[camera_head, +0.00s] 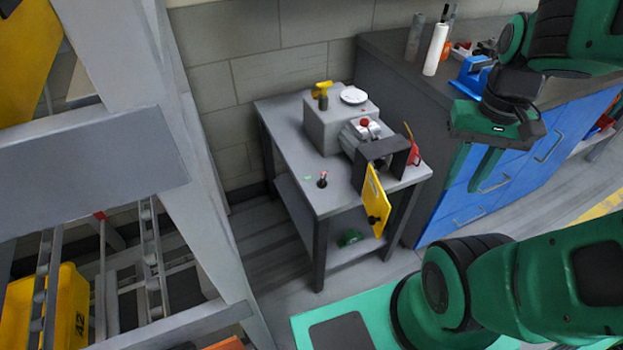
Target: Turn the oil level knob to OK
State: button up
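A grey machine table (285,140) stands against the wall in the head view. It bears a grey box (325,125) with a yellow handle (321,89) and a round white disc (353,95) on top. No oil level marking is legible, so I cannot tell which part is the oil level knob. My gripper (462,187) is right of the table, apart from these parts, its fingers spread and empty.
A motor-like unit with a red top (365,123) and a dark bracket (384,149) sit on the table's right. A blue-fronted workbench (510,160) stands behind my gripper. A grey rack frame (90,165) fills the left. Floor shows before the table.

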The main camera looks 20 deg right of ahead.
aim_at(322, 184)
jog(key=k, duration=1.15)
jog(key=z, duration=0.35)
jog(key=i, duration=1.5)
jog(key=u, duration=0.05)
